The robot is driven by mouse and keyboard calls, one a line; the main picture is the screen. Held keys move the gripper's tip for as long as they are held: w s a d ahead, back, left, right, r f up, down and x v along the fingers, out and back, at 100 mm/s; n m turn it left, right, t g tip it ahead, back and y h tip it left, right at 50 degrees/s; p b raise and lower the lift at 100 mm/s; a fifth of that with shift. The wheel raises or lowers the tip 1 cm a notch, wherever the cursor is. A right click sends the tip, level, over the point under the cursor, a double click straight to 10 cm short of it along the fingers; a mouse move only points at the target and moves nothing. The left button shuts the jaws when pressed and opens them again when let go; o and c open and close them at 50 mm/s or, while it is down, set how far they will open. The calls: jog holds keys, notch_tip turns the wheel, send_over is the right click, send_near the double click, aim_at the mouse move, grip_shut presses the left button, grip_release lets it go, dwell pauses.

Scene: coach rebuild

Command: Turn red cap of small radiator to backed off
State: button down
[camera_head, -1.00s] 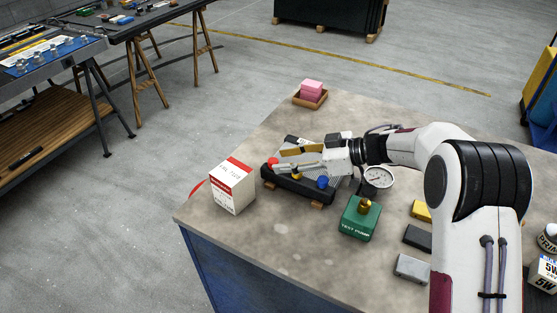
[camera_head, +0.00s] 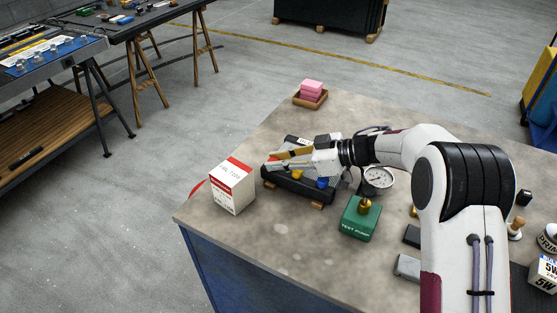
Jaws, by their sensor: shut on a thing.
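The small radiator (camera_head: 283,186) lies on wooden blocks on the bench, a dark finned unit with coloured caps along its near side. The red cap (camera_head: 273,161) is at its left end, mostly hidden by my fingers. A yellow cap (camera_head: 297,175) and a blue cap (camera_head: 322,183) show further right. My gripper (camera_head: 275,160) reaches in from the right, its fingers closed around the red cap. The cap's exact turn angle cannot be made out.
A white and red box (camera_head: 232,188) stands close left of the radiator. A green test pump (camera_head: 360,219) and a round gauge (camera_head: 378,177) are to its right. Pink blocks sit in a tray (camera_head: 311,100) behind. Bare bench lies in front.

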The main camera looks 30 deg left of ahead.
jog(key=shift+w+a+r+n+g+h, duration=0.15)
jog(key=shift+n+g+h, duration=0.15)
jog(key=shift+n+g, duration=0.6)
jog(key=shift+w+a+r+n+g+h, duration=0.15)
jog(key=shift+n+g+h, duration=0.15)
jog(key=shift+n+g, duration=0.55)
jog(key=shift+f+n+g+h, duration=0.1)
jog(key=shift+n+g+h, duration=0.5)
jog(key=shift+g, duration=0.25)
jog(key=shift+d, duration=0.1)
jog(key=c, duration=1.8)
grip_release()
jog(key=shift+c, duration=0.2)
jog(key=shift+f, duration=0.1)
jog(key=shift+d, duration=0.1)
jog(key=shift+v, duration=1.35)
notch_tip(320, 180, up, 7)
